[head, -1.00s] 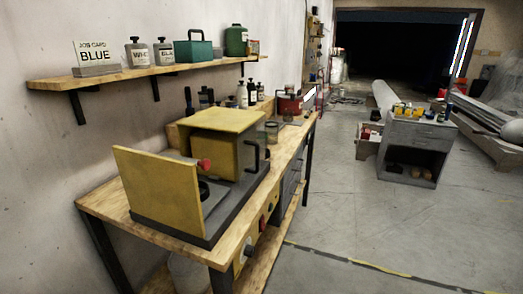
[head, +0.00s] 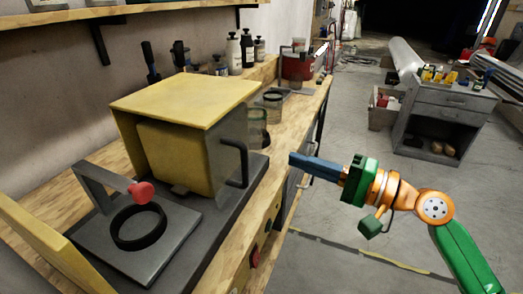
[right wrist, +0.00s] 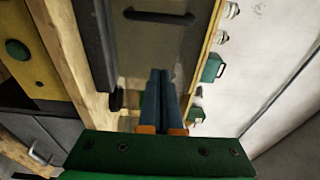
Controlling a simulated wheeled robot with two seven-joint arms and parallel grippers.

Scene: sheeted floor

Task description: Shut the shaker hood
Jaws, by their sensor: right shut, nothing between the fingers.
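The shaker's yellow hood (head: 190,97) stands over the far end of a dark base on the bench, around a yellow block. Its bench-front side is a see-through grey panel with a black bar handle (head: 240,164). The near end of the base is uncovered, showing a plate with a black ring (head: 138,227) and a clamp with a red knob (head: 141,192). A yellow end panel (head: 45,244) stands at the near left. My right gripper (head: 292,160) is shut and empty, right of the handle and apart from it. The handle (right wrist: 160,17) also shows in the right wrist view, beyond the fingers.
Bottles (head: 240,50), jars and a red box (head: 297,66) stand farther along the wooden bench (head: 285,125). A shelf (head: 110,14) hangs on the wall above. A grey cabinet (head: 443,115) stands at the right. The floor beside the bench is clear.

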